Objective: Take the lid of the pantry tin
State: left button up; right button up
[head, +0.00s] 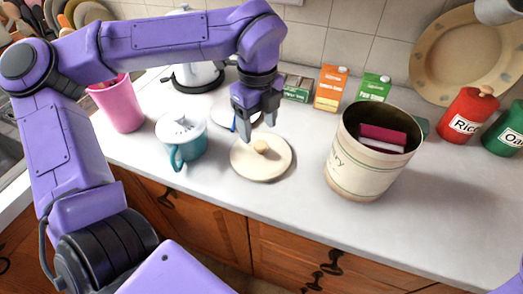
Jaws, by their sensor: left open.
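The lid (275,171) is a round cream disc with a small wooden knob (260,147) in its middle. It lies flat on the counter at the middle of the head view. The pantry tin (352,175) stands open to the right of the lid, cream with dark lettering partly turned away. Dark red or pink packets (382,135) show inside it. My left gripper (257,128) points down just above the knob, with its fingers apart and nothing visible between them. Whether a fingertip touches the knob I cannot tell. My right gripper does not show.
A teal juicer jug (187,145) and a pink tumbler (120,106) stand left of the lid. Cartons (331,88) stand behind, and a red rice canister (466,115) is at the right. The counter (255,197) is clear in front of the lid.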

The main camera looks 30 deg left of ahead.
aim_at(260, 143)
pick_arm(q)
jog(key=f, duration=0.3)
jog(key=f+p, duration=0.1)
jog(key=shift+w+d+f, duration=0.15)
jog(key=shift+w+f, duration=0.1)
jog(key=shift+s+f, duration=0.1)
jog(key=shift+f, duration=0.35)
jog(key=c, duration=1.1)
jog(key=shift+c, duration=0.2)
